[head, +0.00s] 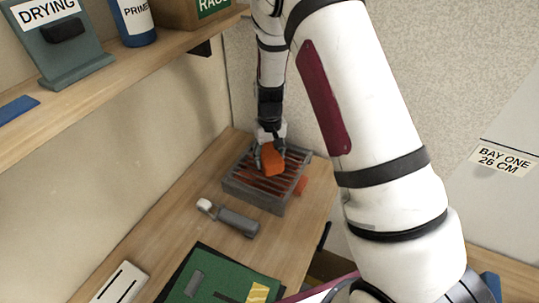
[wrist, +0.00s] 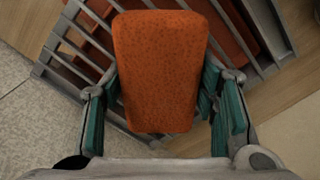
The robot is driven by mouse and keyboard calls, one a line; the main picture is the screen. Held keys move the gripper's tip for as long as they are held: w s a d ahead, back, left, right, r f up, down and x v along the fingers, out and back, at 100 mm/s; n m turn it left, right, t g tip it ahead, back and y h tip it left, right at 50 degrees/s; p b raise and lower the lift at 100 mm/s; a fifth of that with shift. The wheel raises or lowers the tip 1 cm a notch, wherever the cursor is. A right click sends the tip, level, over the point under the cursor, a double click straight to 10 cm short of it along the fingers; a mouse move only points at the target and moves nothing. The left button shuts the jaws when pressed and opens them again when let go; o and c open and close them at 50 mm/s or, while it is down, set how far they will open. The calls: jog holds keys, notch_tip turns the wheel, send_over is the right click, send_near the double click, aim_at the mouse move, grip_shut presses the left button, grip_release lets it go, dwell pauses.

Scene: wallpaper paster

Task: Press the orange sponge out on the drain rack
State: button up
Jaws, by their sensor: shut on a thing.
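The orange sponge (head: 272,160) is a rounded block with a speckled face. It is between the fingers of my gripper (head: 269,151), over the grey drain rack (head: 252,195). In the wrist view the sponge (wrist: 158,70) fills the middle, with a teal-padded finger of my gripper (wrist: 160,92) against each side. The slats of the drain rack (wrist: 62,48) run behind it. I cannot tell whether the sponge touches the slats or hangs just above them. Its underside is hidden.
Something orange (head: 301,185) shows under the slats and at the rack's right side. A grey tool with a white end (head: 232,219) lies in front of the rack. A green board (head: 225,278) is nearer. A wooden shelf (head: 110,72) with several items overhangs the left.

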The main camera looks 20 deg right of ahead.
jog(key=shift+s+f, duration=0.1)
jog(key=shift+f, duration=0.45)
dwell(0.9)
jog(key=shift+r+p, duration=1)
jog(key=shift+r, duration=2.65)
